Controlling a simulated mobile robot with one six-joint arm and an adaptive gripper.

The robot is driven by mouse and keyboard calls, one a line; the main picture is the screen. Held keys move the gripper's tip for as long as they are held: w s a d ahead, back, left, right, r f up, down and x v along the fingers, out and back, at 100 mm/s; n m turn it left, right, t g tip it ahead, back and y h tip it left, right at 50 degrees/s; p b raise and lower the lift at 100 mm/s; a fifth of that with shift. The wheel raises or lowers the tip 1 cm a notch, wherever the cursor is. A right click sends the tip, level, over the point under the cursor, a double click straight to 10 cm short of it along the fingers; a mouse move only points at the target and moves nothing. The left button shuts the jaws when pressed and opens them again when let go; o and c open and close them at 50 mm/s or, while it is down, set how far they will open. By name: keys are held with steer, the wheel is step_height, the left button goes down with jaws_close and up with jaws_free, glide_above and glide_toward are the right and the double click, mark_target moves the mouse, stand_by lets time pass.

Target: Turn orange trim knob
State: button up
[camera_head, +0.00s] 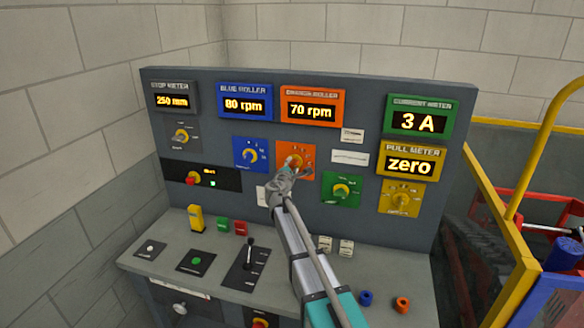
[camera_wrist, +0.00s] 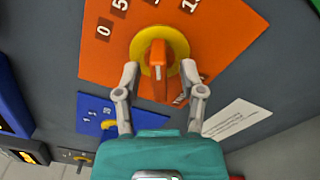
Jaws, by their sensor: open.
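The orange trim knob (camera_wrist: 157,66) sits on a yellow disc in the middle of an orange plate (camera_wrist: 98,66) with printed numbers. In the wrist view my gripper (camera_wrist: 158,80) is open, with one finger on each side of the knob's lower part. I cannot tell whether the fingers touch it. In the head view the knob (camera_head: 294,161) shows just above my gripper (camera_head: 290,172), which covers the plate's lower part. Above it, the orange roller display (camera_head: 312,107) reads 70 rpm.
A blue knob plate (camera_head: 239,146) is to the left and a green one (camera_head: 341,203) to the lower right. The desk (camera_head: 150,270) below has buttons, a black lever (camera_head: 250,256) and small loose blocks. A yellow rail (camera_head: 530,160) stands at right.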

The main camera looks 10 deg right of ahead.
steer(key=shift+s, duration=0.1)
steer(key=v, duration=1.1)
steer(key=shift+s+a, duration=0.2)
steer(key=shift+s, duration=0.15)
steer(key=shift+d+f, duration=0.1)
steer(key=s+d+f+m+g+h, duration=0.1)
steer(key=s+d+f+m+g, duration=0.85)
steer(key=s+d+m, duration=0.25)
steer(key=s+a+f+m+g+y, duration=0.1)
steer(key=s+f+m+g+y, duration=0.2)
steer(key=s, duration=0.6)
steer(key=s+a+f+m+g+y, duration=0.1)
steer(key=s+f+m+g+y, duration=0.3)
steer(key=s, duration=0.5)
steer(key=shift+s+a+f+m+y, duration=0.3)
steer(key=shift+a+f+y, duration=0.1)
steer(key=shift+f, duration=0.6)
